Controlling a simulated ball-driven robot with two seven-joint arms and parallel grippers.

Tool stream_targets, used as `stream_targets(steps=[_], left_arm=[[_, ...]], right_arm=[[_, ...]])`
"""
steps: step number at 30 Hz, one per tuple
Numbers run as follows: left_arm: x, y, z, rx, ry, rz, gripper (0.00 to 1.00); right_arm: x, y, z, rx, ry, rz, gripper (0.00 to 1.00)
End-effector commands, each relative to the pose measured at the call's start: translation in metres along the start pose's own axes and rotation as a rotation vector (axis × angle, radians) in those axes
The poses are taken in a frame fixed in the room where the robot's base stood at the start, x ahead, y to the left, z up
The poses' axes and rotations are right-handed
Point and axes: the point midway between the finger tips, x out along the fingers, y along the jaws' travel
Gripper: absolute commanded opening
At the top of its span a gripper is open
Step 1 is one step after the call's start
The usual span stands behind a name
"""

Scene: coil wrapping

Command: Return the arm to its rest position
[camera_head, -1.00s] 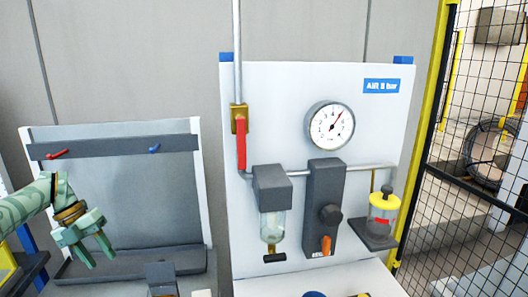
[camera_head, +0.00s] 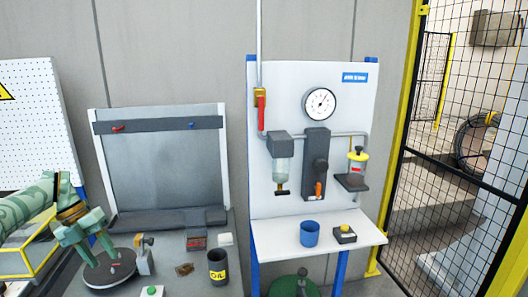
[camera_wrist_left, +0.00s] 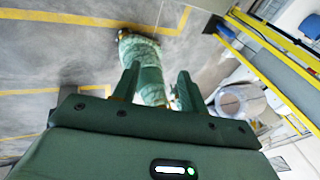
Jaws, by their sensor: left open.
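My left gripper (camera_head: 102,258) is at the lower left of the head view, its fingers apart and with nothing between them. It appears above or in front of a dark round turntable (camera_head: 108,275) on the grey bench; the gap between them is hard to judge. In the left wrist view its two fingers (camera_wrist_left: 155,85) point away over a grey floor with yellow lines, with a green arm link of mine beyond them. My right gripper is not in view.
A white shelf (camera_head: 280,238) holds a blue cup (camera_head: 309,233) and a yellow-button box (camera_head: 345,233). A mesh fence (camera_head: 440,190) closes the right side.

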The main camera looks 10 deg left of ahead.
Motion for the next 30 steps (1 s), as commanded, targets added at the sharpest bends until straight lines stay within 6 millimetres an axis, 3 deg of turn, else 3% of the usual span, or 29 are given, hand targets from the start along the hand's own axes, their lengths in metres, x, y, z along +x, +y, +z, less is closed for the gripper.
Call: stream_targets(steps=[11, 17, 23, 26, 30], left_arm=[[0.045, -0.017, 0.008, 0.035, -0.009, -0.073, 0.43], [0.089, -0.034, 0.013, 0.052, -0.023, -0.156, 0.43], [0.16, -0.061, 0.015, 0.034, -0.053, -0.309, 0.43], [0.213, -0.078, 0.012, -0.022, -0.081, -0.429, 0.43], [0.315, -0.094, -0.003, -0.268, -0.155, -0.666, 0.43]], right_arm=[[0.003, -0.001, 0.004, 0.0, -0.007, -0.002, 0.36], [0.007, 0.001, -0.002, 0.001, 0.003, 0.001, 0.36], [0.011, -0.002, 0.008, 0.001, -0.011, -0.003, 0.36], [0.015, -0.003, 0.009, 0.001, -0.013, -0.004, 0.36], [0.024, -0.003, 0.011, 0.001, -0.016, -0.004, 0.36]])
